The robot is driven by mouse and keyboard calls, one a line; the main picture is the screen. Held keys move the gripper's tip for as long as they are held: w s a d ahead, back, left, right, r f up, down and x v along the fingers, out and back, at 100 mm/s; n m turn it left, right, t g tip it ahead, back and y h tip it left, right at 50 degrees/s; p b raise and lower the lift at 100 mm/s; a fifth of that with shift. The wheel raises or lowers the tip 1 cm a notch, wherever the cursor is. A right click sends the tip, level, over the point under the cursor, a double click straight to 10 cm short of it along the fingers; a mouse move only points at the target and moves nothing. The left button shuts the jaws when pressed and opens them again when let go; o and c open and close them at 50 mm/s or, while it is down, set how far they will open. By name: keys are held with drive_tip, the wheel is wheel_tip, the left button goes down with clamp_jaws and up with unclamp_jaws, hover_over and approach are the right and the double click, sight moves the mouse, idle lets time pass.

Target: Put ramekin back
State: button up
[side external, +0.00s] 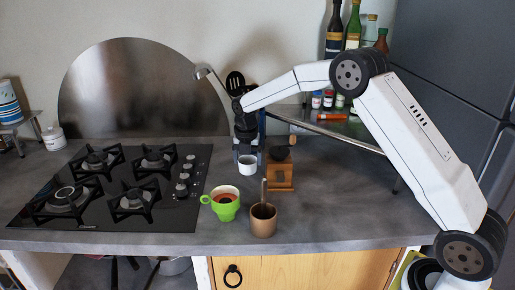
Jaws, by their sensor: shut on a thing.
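A small white ramekin (248,165) is at the middle of the counter, behind the green cup. My gripper (247,154) points down from above and is shut on the ramekin's upper part. I cannot tell whether the ramekin's base touches the counter or hangs just above it. The ramekin looks upright. The fingertips are small and dark here, so their exact hold on the rim is unclear.
A green cup (225,207) and a brown mortar with a pestle (263,220) stand in front. A wooden coffee grinder (280,172) is close at the right. A gas hob (115,190) lies left. A rack with jars (325,110) stands behind. Counter right of the grinder is clear.

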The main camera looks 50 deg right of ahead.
drive_tip(key=shift+w+d+f, duration=0.15)
drive_tip(key=shift+w+f, duration=0.9)
drive_tip(key=shift+f, duration=0.25)
drive_tip(key=shift+w+d+f, duration=0.1)
drive_tip(key=shift+w+f, duration=0.95)
drive_tip(key=shift+f, duration=0.25)
drive_tip(key=shift+w+f, duration=0.25)
drive_tip(key=shift+f, duration=1.55)
drive_tip(key=shift+f, duration=0.2)
drive_tip(key=o, duration=1.2)
drive_tip(key=shift+r, duration=0.15)
drive_tip(key=r, duration=0.8)
drive_tip(key=a+r, duration=0.1)
drive_tip(key=r, duration=0.3)
drive_tip(key=shift+s, duration=0.4)
